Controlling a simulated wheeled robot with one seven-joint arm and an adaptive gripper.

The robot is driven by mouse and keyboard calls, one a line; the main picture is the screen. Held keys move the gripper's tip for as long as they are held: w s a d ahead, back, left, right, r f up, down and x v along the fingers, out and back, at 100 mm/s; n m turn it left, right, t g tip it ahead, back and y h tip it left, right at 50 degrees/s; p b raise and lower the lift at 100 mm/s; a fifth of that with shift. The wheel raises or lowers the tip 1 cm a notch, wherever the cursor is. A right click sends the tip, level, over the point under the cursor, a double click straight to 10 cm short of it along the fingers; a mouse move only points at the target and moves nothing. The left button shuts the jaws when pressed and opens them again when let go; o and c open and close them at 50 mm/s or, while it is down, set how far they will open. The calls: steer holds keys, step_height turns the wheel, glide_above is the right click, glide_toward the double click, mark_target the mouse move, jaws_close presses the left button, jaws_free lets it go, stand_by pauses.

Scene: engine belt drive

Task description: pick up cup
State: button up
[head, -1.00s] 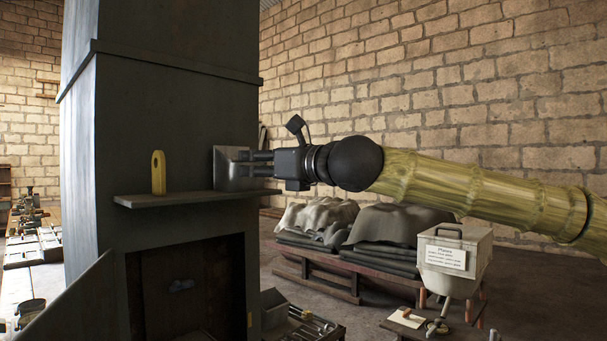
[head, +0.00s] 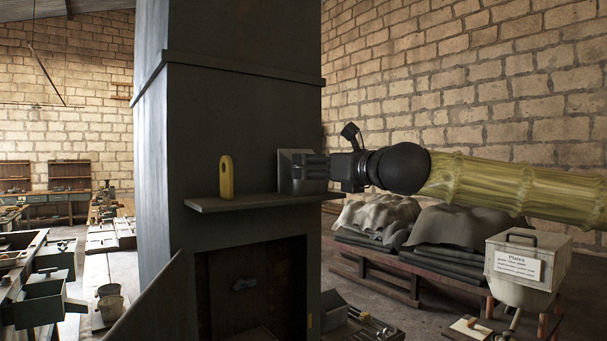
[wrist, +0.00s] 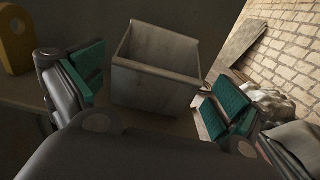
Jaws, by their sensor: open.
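The cup is a grey, square, open-topped metal container (head: 287,173) standing on the narrow shelf of a dark column. In the wrist view the cup (wrist: 155,85) is in the middle, with its open top showing and nothing seen inside. My gripper (head: 314,167) is level with the cup and comes in from the right. Its fingers overlap the cup's right part in the head view. In the wrist view the green-padded fingers are spread open, one at each side of the cup. Gaps show, and I cannot tell any touch.
A yellow upright piece with a hole (head: 227,177) stands left of the cup on the shelf (head: 250,202). The dark column (head: 230,110) rises behind. Covered stacks (head: 380,220) and a labelled box (head: 545,262) are at lower right. Benches (head: 60,205) stand far left.

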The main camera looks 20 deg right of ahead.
steer(key=shift+p+x, duration=0.8)
steer(key=shift+x, duration=1.3)
steer(key=shift+r, duration=0.15)
steer(key=c, duration=0.8)
steer(key=shift+c, duration=0.4)
steer(key=shift+r, duration=0.15)
